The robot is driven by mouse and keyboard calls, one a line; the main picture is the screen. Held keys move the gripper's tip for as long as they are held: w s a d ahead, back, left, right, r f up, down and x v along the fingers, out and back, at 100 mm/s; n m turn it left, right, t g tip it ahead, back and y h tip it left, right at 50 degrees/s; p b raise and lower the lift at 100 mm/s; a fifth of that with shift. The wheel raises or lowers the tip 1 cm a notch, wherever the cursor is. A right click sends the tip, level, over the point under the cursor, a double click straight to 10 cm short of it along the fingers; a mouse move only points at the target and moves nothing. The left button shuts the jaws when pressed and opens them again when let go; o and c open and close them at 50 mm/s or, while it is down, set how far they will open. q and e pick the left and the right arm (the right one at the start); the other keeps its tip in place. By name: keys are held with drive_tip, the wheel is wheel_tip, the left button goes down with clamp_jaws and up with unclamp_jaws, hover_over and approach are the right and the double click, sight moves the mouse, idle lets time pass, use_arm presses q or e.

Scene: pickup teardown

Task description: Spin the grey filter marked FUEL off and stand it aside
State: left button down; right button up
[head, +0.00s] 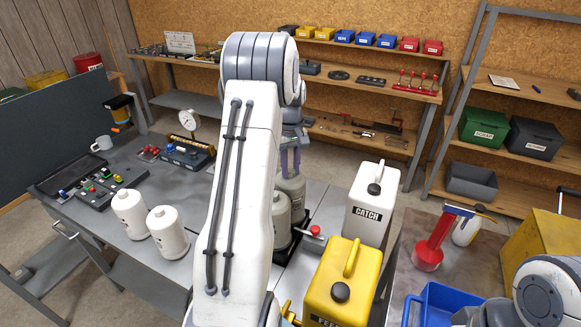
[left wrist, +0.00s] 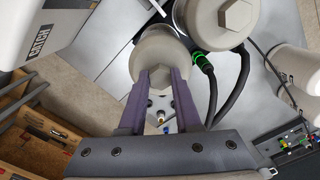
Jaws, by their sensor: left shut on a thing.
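Two grey filters stand close together beside my left arm in the head view, a nearer one (head: 281,222) and a farther one (head: 293,188). My left gripper (head: 290,158) points down over the farther filter. In the left wrist view my left gripper (left wrist: 161,80) has its purple fingers shut on the hex top of a grey filter (left wrist: 151,45). A second grey filter (left wrist: 213,22) with a hex top is next to it. I cannot read a FUEL mark on either filter. My arm hides part of the nearer filter. My right gripper is not in view.
Two white filters (head: 168,233) stand on the bench (head: 130,255) at left. A white CATCH jug (head: 371,200) and a yellow jug (head: 342,285) stand right of the grey filters. Dark hoses (left wrist: 230,95) run beside the filters. Bare bench lies between the white filters and my arm.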

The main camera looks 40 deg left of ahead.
use_arm(q)
drive_tip(key=shift+r+p, duration=1.85)
drive_tip(key=shift+r, duration=0.7)
